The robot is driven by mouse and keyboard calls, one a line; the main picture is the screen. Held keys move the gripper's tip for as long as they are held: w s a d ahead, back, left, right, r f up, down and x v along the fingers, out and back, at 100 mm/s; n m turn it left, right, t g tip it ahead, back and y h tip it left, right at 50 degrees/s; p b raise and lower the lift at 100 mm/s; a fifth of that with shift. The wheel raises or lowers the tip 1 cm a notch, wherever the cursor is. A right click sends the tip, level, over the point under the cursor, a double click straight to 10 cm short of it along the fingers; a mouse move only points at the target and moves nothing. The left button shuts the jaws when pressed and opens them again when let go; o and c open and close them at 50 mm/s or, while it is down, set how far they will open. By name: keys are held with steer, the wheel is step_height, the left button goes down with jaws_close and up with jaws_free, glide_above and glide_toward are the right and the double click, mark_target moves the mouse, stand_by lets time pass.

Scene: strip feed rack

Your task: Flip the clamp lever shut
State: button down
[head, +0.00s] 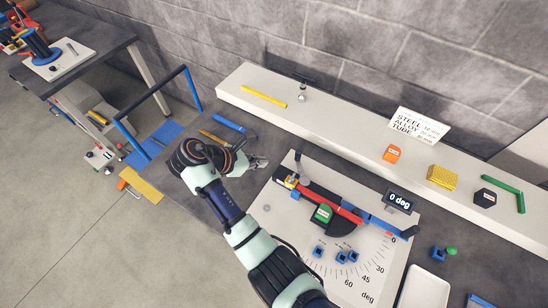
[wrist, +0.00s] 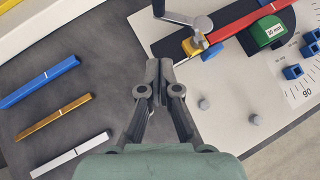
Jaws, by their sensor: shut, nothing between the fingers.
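The clamp has a grey lever (wrist: 184,17) with a knob end, standing up from a yellow clamp block (wrist: 193,46) at the left end of a red strip (wrist: 250,28). In the head view the lever (head: 297,167) rises above the yellow block (head: 291,181). My gripper (head: 260,162) is shut and empty, left of the clamp in the head view. In the wrist view my gripper (wrist: 158,72) sits below and left of the lever, apart from it, over the edge of the white plate (wrist: 215,110).
A green block (wrist: 268,30) marked 30 mm stands beside the red strip. Blue, yellow and white strips (wrist: 70,150) lie on the grey table at left. A 0 deg display (head: 399,199) stands at right. A white shelf (head: 340,130) runs behind.

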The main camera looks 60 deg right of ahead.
mark_target(296, 158)
steer(key=b+x, duration=0.2)
steer(key=x, duration=0.7)
steer(key=shift+f, duration=0.1)
steer(key=s+d, duration=0.1)
steer(key=s+d+b, duration=0.1)
steer(key=d, duration=0.1)
steer(key=shift+d, duration=0.2)
